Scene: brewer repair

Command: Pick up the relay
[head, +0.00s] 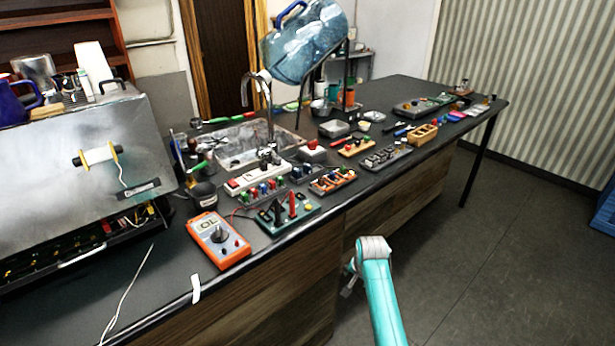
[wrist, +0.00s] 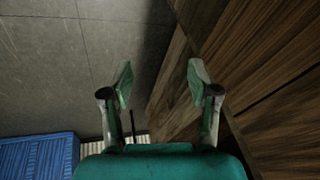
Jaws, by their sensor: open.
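I cannot make out which of the small parts on the dark workbench (head: 400,105) is the relay. Several small coloured parts sit in trays and on boards along the bench. My gripper (wrist: 160,80) is open and empty in the wrist view, its two fingers spread apart. In the head view my gripper (head: 350,281) is partly hidden by my teal arm. It is in front of the bench, beside the wooden front panel and below the bench top, apart from all the parts.
An orange multimeter (head: 218,240) lies near the bench's front edge, next to a green board (head: 284,218). A sink (head: 250,140), a tilted water bottle (head: 305,45) and a metal brewer housing (head: 90,150) stand farther back and left. Blue crates (wrist: 40,155) are on the floor; the floor (head: 450,260) is otherwise clear.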

